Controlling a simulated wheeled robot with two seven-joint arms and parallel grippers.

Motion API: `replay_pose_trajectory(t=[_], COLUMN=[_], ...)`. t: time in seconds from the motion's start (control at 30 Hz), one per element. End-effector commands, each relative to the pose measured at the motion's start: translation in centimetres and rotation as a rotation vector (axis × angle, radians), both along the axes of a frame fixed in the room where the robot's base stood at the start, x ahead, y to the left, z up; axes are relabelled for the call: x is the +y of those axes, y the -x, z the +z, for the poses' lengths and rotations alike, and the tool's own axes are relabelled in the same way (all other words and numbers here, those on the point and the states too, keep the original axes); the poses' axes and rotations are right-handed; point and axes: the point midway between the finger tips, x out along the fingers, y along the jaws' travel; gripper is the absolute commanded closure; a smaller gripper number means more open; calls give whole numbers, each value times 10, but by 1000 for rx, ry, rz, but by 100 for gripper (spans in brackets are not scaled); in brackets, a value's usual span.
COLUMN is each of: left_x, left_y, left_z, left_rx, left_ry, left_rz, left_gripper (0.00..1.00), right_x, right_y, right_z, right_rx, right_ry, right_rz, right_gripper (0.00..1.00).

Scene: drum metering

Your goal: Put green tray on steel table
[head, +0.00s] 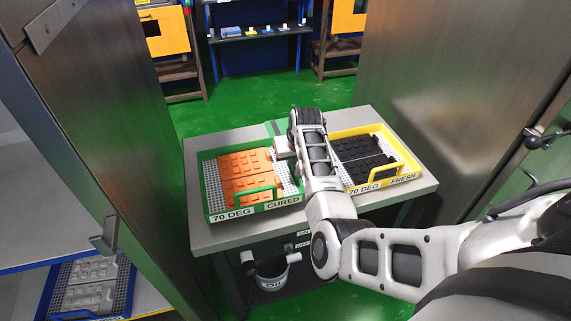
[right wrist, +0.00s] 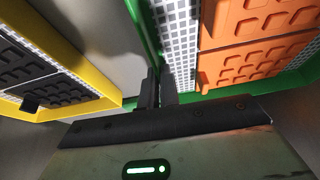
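The green tray (head: 208,190) stands on the left part of the steel table (head: 222,236), with orange ribbed pieces (head: 246,176) in it and "70 DEG CURED" on its front. My right arm reaches over the table between the two trays. My right gripper (head: 285,147) is at the green tray's right side, partly hidden by its own wrist. In the right wrist view its dark fingers (right wrist: 159,88) are close together on either side of the green tray's wall (right wrist: 143,28) and appear shut on it. My left gripper is not in view.
A yellow tray (head: 410,165) marked "FRESH" with black pieces stands on the table's right part. Steel panels flank both sides. A blue tray (head: 120,290) with grey pieces sits on a shelf at lower left. A white bucket (head: 270,274) is under the table.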

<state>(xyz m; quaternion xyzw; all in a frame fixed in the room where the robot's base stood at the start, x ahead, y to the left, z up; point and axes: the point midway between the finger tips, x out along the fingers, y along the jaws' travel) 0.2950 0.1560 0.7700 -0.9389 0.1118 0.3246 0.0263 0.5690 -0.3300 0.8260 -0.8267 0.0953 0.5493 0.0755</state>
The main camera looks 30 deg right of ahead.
Motion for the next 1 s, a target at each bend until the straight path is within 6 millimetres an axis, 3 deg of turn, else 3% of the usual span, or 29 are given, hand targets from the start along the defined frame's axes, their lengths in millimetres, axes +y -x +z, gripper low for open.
replay_pose_trajectory(t=[0.03, 0.1, 0.3, 0.57, 0.6, 0.67, 1.0], left_x=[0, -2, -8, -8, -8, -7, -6], left_y=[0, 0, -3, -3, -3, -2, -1], left_z=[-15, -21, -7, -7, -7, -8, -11], left_rx=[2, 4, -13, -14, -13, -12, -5], left_ry=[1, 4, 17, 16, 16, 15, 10], left_rz=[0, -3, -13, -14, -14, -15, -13], left_gripper=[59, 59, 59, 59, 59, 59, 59], right_x=[0, 0, -1, -1, 0, 0, -1], right_y=[1, 0, 1, 1, 2, 2, 2], right_z=[-17, -23, -20, -24, -26, -25, -21], right_rx=[-2, -3, -3, -1, 4, 4, 2], right_ry=[-3, -3, -2, -2, -1, -1, -1], right_rz=[-4, -4, -4, -3, -2, -2, -3], right_gripper=[100, 100, 100, 100, 88, 75, 75])
